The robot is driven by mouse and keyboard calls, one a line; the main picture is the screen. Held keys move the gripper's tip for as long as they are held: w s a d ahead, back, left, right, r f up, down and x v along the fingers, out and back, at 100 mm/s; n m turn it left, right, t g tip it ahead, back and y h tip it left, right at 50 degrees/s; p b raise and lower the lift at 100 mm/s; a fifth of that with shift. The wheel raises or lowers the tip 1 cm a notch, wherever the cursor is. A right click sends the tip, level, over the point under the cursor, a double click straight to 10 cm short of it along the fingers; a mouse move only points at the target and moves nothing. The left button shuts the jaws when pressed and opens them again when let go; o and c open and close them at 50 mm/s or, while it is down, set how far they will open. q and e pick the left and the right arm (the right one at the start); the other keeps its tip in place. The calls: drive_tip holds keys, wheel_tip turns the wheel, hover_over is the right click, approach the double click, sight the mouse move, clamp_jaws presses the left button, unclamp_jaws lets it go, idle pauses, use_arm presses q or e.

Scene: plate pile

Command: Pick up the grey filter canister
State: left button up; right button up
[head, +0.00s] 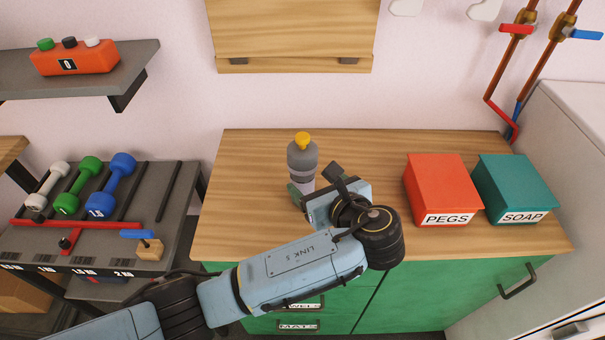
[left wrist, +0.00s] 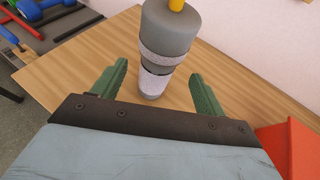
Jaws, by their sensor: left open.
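The grey filter canister (head: 302,158) stands upright on the wooden counter (head: 245,190). It has a yellow top and a lighter band around its lower part. In the left wrist view the canister (left wrist: 166,45) stands just beyond and between the fingertips. My left gripper (head: 315,190) is open, with its green fingers (left wrist: 155,85) apart on either side of the canister's lower part. I cannot tell whether either finger touches it. The gripper hides part of the canister's base in the head view. My right gripper is not in view.
A red PEGS box (head: 440,187) and a teal SOAP box (head: 514,187) stand right of the gripper on the counter. A rack of dumbbells (head: 75,203) is at the left. The counter left of the canister is clear.

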sight(301, 133)
use_arm(q)
drive_tip(key=shift+w+a+f, duration=0.15)
drive_tip(key=shift+w+a, duration=0.15)
drive_tip(key=shift+w, duration=0.15)
drive_tip(key=x, duration=0.3)
drive_tip(key=shift+w+a+b, duration=0.3)
drive_tip(key=shift+w+b, duration=0.05)
drive_tip(key=shift+w+a+f, duration=0.1)
drive_tip(key=shift+w+a, duration=0.05)
drive_tip(key=shift+w, duration=0.25)
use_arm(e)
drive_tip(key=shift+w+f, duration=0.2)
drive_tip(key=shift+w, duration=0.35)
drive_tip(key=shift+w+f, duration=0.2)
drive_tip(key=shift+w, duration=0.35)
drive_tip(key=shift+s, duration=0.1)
use_arm(q)
drive_tip(key=shift+c, duration=0.8)
drive_tip(key=c, duration=1.1)
drive_tip(key=shift+r+p, duration=0.95)
drive_tip(key=shift+r, duration=4.1)
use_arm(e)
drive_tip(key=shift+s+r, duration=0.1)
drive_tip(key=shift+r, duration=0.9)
